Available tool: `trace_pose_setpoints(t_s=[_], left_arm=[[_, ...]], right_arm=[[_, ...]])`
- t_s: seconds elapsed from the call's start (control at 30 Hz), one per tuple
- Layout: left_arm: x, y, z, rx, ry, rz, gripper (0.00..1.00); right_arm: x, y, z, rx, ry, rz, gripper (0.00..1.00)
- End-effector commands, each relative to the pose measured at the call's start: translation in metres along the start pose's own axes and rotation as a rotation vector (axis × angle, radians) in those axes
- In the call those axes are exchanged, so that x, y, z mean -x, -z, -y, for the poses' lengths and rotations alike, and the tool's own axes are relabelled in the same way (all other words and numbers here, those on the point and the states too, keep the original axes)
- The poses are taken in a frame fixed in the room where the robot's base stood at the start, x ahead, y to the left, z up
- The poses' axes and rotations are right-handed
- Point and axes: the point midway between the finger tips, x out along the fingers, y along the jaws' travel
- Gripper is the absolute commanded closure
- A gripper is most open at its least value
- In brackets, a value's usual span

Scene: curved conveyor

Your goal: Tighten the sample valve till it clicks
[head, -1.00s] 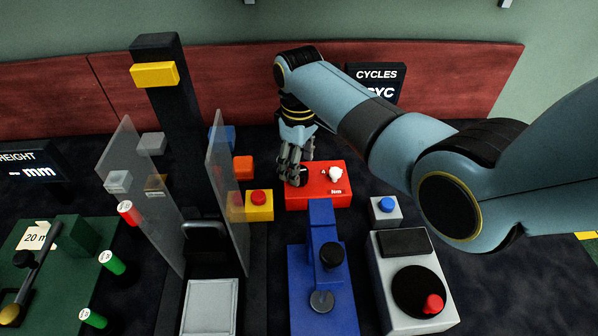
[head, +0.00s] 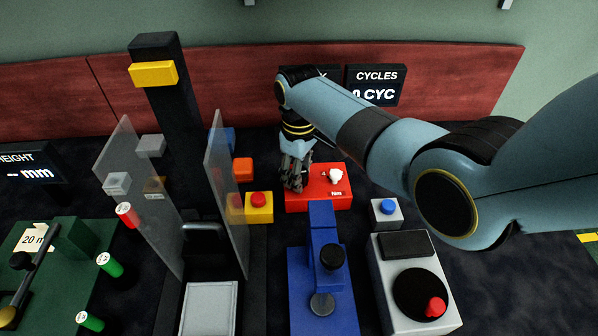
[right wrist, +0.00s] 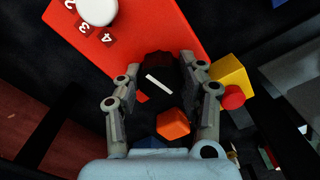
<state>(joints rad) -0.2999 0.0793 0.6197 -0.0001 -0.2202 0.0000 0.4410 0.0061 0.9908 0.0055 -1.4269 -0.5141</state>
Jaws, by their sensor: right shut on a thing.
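The red box (head: 318,202) stands at mid-table with a small "Nm" label and a white knob (head: 335,176) on top. The white knob also shows in the right wrist view (right wrist: 97,10), beside the numbers 2, 3 and 4. A black knob with a white line (right wrist: 160,72) sits on the red box, between the fingers of my right gripper (right wrist: 162,88). I take this knob to be the sample valve. The right gripper is shut on the knob. My left gripper is out of view.
A yellow box with a red button (head: 259,207) and an orange block (head: 243,170) stand close left. A clear panel (head: 226,200) rises beyond them. A blue device (head: 318,270) and a blue-button box (head: 385,211) stand in front. A cycle display (head: 375,86) is behind.

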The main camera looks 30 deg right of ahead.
Motion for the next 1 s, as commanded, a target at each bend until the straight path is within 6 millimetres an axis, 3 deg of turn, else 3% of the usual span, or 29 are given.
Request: trace_pose_setpoints(t_s=[0.4, 0.73, 0.77, 0.9, 1.0], left_arm=[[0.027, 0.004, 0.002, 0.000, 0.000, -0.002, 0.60], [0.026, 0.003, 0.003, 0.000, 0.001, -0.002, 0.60], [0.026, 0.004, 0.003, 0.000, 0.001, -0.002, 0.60], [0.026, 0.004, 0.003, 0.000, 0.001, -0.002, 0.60], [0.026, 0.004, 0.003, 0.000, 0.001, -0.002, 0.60]], right_arm=[[0.002, 0.000, 0.000, -0.326, 0.001, 0.002, 0.93], [0.000, 0.000, 0.000, -0.351, 0.000, 0.001, 0.93], [0.000, 0.000, 0.000, -0.351, 0.000, 0.000, 0.57], [0.000, 0.000, 0.000, -0.350, 0.000, 0.000, 0.39], [0.000, 0.000, 0.000, -0.350, 0.000, 0.000, 0.38]])
